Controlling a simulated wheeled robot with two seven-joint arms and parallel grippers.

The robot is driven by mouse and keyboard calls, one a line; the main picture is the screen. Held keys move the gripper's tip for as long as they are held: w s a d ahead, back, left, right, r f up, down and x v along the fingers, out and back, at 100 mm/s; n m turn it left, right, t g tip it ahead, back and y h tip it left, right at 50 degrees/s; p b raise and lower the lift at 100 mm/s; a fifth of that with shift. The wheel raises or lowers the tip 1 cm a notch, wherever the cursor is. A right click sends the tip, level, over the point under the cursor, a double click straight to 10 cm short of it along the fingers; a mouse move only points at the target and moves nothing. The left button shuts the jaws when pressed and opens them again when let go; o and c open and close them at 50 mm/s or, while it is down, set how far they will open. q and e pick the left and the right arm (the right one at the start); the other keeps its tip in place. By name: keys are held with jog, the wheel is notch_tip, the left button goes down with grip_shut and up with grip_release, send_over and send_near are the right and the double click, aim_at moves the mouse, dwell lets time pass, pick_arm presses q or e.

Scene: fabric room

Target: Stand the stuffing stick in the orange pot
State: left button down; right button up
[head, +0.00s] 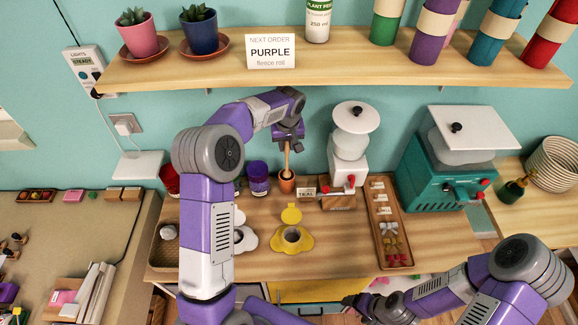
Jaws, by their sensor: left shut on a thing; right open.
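The stuffing stick (287,158) is a thin light-wood rod, close to upright. My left gripper (288,138) is shut on its upper part, pointing down. The orange pot (287,182) is a small cup on the wooden counter, directly below the gripper. The stick's lower end appears at the pot's mouth; I cannot tell how deep it reaches. My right gripper (352,300) is open and low at the counter's front edge, well away from the pot.
Purple jars (258,178) stand left of the pot. A small label card (306,193) and a white machine (348,150) stand to its right. A yellow flower-shaped piece (292,238) lies in front. A wooden shelf (400,78) hangs behind, above the counter.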

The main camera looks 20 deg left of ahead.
aim_at(287, 154)
pick_arm(q)
notch_tip(287, 154, down, 2)
jog(key=shift+s+f, duration=0.1)
jog(key=shift+f, duration=2.35)
jog(key=shift+f+b, duration=0.2)
jog(key=shift+b, duration=0.15)
jog(key=c, duration=0.9)
grip_release()
jog(key=shift+c, duration=0.2)
jog(key=shift+r, duration=0.15)
jog(key=r, duration=0.5)
jog(key=s+r, duration=0.1)
jog(key=r, duration=0.1)
jog(key=shift+d+r+p, duration=0.25)
jog(key=shift+d+p, duration=0.05)
jog(key=shift+d, duration=0.05)
